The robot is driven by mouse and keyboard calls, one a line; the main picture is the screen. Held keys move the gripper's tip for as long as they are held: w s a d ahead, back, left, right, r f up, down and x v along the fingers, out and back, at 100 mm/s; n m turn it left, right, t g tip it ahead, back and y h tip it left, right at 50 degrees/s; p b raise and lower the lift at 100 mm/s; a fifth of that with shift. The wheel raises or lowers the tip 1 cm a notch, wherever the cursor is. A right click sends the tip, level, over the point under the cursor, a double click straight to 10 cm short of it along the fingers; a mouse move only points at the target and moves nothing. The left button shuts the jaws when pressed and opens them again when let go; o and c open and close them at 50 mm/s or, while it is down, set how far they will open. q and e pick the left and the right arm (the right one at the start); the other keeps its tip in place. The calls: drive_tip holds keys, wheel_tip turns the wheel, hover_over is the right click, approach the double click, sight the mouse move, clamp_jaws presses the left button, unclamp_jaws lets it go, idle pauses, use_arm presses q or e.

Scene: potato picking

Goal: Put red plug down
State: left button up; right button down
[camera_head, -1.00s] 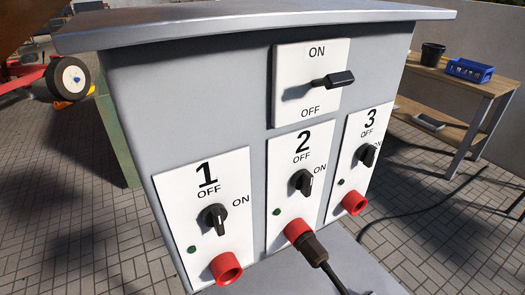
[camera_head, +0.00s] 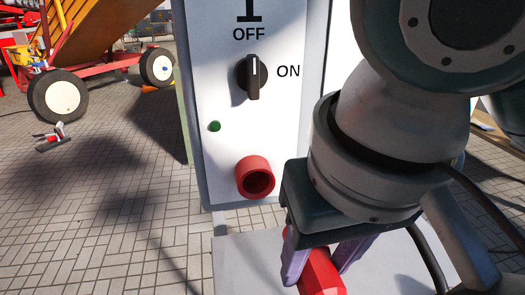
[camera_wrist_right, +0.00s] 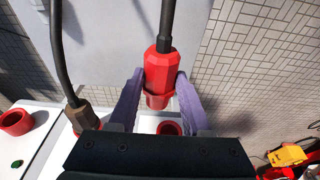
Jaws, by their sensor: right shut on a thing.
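The red plug (camera_head: 321,275) is in my right gripper (camera_head: 316,262), between its two purple fingers, low in the head view. The right wrist view shows the same red plug (camera_wrist_right: 163,70) between the fingertips (camera_wrist_right: 160,88), with a black cable leading off its end. The plug is apart from the red socket of panel 1 (camera_head: 255,178), which is empty. A grey ledge (camera_head: 240,265) lies below the panel; I cannot tell whether the plug touches it. My left gripper is not in view.
Panel 1 has a black knob (camera_head: 253,77) and a green light (camera_head: 214,126). In the right wrist view, a brown plug (camera_wrist_right: 78,112) with its cable sits in another socket. A farm machine (camera_head: 90,65) stands on paving at the back left. My right arm hides the head view's right side.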

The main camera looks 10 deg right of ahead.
drive_tip(key=s+b+x, duration=0.1)
drive_tip(key=x, duration=0.3)
drive_tip(key=s+b+x, duration=0.1)
drive_tip(key=x, duration=0.3)
drive_tip(key=s+b+x, duration=0.1)
drive_tip(key=x, duration=0.4)
drive_tip(key=shift+f, duration=0.3)
drive_tip(key=shift+s+b+x, duration=0.2)
drive_tip(key=shift+b+x, duration=0.15)
drive_tip(key=shift+x, duration=0.65)
drive_tip(key=shift+s+b+x, duration=0.25)
drive_tip(key=shift+b+x, duration=0.1)
drive_tip(key=shift+x, duration=0.6)
drive_tip(key=shift+f, duration=0.1)
drive_tip(key=shift+f, duration=0.15)
drive_tip(key=shift+c, duration=1.8)
unclamp_jaws()
